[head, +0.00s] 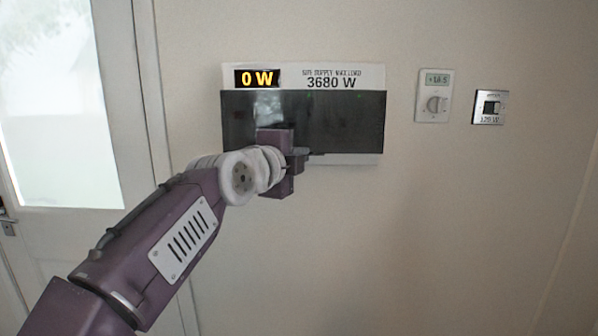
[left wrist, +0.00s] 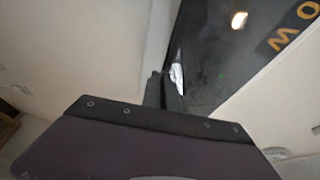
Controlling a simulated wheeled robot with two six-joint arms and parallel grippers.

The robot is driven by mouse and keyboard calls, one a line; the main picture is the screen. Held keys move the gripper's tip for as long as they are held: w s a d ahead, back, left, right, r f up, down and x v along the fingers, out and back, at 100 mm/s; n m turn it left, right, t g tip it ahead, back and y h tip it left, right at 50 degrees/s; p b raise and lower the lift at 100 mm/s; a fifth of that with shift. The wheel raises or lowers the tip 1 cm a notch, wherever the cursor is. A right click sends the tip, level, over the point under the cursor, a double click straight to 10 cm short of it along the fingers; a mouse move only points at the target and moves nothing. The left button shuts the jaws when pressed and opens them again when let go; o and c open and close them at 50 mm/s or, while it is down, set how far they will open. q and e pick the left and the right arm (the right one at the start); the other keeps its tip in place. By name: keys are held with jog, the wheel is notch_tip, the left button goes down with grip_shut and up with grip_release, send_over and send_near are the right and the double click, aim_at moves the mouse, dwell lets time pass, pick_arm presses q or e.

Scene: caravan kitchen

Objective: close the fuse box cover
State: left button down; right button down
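The fuse box (head: 290,75) is a white box on the wall, with a lit "0 W" display and "3680 W" printed along its top. Its dark, glossy cover (head: 345,120) hangs down over the front, with a thin white strip of the box showing below. I cannot tell whether the cover sits fully flush. My left gripper (head: 303,156) is at the cover's lower middle and hides part of its bottom edge. In the left wrist view, its dark fingers (left wrist: 165,92) are together with nothing visible between them, close to the cover (left wrist: 215,55). My right gripper is out of view.
A thermostat (head: 434,95) and a small metal switch panel (head: 489,107) are on the wall to the right. A door with a bright window (head: 55,110) is at the left. The wall below and right of the box is clear.

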pick_arm(q)
jog(key=shift+w+f+b, duration=0.45)
jog(key=shift+f, duration=0.05)
jog(key=c, duration=1.6)
grip_release()
jog(key=shift+f, duration=0.1)
jog(key=shift+c, duration=0.2)
jog(key=shift+r, duration=0.3)
jog(key=f+b+v, duration=0.1)
jog(key=v, duration=0.7)
jog(key=shift+s+r+b, duration=0.3)
jog(key=shift+s+r, duration=0.1)
jog(key=shift+s, duration=0.05)
jog(key=shift+a, duration=0.15)
